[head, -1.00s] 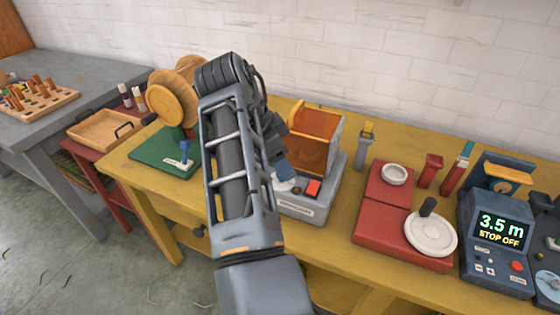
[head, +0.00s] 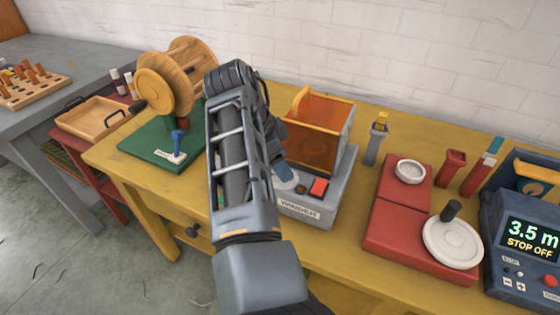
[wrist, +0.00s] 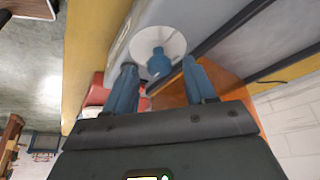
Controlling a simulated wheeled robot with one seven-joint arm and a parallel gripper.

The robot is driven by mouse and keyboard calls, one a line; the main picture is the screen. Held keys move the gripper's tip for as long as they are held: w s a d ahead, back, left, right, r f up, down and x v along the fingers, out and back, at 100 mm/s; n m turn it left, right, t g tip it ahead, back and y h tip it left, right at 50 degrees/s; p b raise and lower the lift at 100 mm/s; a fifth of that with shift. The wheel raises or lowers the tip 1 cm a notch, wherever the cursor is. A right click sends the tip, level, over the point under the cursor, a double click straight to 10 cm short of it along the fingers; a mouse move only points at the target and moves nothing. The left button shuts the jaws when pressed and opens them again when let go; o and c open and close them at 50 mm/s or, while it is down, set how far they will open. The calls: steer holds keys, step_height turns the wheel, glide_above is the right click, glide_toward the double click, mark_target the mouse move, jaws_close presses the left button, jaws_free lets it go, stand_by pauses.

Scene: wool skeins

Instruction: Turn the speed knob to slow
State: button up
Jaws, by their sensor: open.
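The speed knob (wrist: 159,62) is a small blue knob on a round white dial (wrist: 171,42), on the grey base of the winder (head: 298,207). In the head view, my arm hides most of the knob, while part of the dial (head: 288,186) shows beside a red button (head: 318,187). My gripper (wrist: 159,73) is open, with one blue finger on each side of the knob in the wrist view. Gaps show between the fingers and the knob. I cannot tell how far the fingertips reach down beside it, nor read the dial marks.
An orange transparent guard (head: 318,132) stands on the winder behind the dial. A green-based wooden reel (head: 162,150) is to the left. A red scale-like device (head: 405,230) and a display unit (head: 522,245) reading "STOP OFF" are to the right on the yellow bench (head: 345,255).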

steer(key=shift+d+f, duration=0.15)
steer(key=shift+f, duration=0.2)
steer(key=shift+c, duration=0.4)
jaws_close()
